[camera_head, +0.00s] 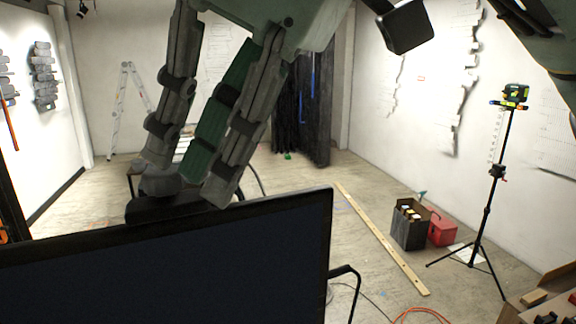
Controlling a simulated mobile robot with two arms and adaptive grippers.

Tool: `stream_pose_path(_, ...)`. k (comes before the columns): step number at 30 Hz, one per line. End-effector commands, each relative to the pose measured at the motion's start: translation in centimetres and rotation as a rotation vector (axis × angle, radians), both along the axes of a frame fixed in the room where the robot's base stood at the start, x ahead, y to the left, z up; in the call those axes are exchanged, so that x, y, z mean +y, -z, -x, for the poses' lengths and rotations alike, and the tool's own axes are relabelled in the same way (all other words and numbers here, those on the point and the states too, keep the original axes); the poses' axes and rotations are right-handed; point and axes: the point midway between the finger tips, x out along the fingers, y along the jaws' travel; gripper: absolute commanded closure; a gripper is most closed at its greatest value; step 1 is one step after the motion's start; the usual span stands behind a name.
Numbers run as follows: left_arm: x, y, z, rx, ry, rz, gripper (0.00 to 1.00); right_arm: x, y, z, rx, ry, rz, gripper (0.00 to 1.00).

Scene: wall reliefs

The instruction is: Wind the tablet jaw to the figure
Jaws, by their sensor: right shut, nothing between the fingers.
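A large dark tablet-like screen (170,268) with a black frame fills the lower left of the head view, its face blank. A black part (172,207) shows just behind its top edge; I cannot tell if this is the jaw. My right gripper (189,186) hangs down from the top, its grey and green fingers shut and empty. Its fingertips are over the black part and the screen's top edge; I cannot tell if they touch. I see no readable figure or scale. My left gripper is not in view.
A tripod (490,195) carries a green device (514,95) on the right. A dark box (409,226), a red case (441,230) and a long wooden strip (380,238) are on the floor. Grey reliefs (43,77) hang on the left wall.

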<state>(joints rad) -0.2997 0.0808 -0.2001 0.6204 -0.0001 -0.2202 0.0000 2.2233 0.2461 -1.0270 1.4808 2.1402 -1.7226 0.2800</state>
Motion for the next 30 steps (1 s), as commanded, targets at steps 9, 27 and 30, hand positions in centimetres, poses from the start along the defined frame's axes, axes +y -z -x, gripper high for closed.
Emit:
stream_pose_path(9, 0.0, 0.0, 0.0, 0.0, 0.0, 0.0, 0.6, -0.3, -1.9, 0.1, -0.001, 0.0, 0.002, 1.0)
stream_pose_path(27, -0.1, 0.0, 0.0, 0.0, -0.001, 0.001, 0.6, -0.4, -6.0, 0.0, -0.001, 0.0, 0.003, 1.0)
stream_pose_path(30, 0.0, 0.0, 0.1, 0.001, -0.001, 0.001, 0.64, -0.4, -6.0, 0.0, 0.0, 0.0, 0.002, 1.0)
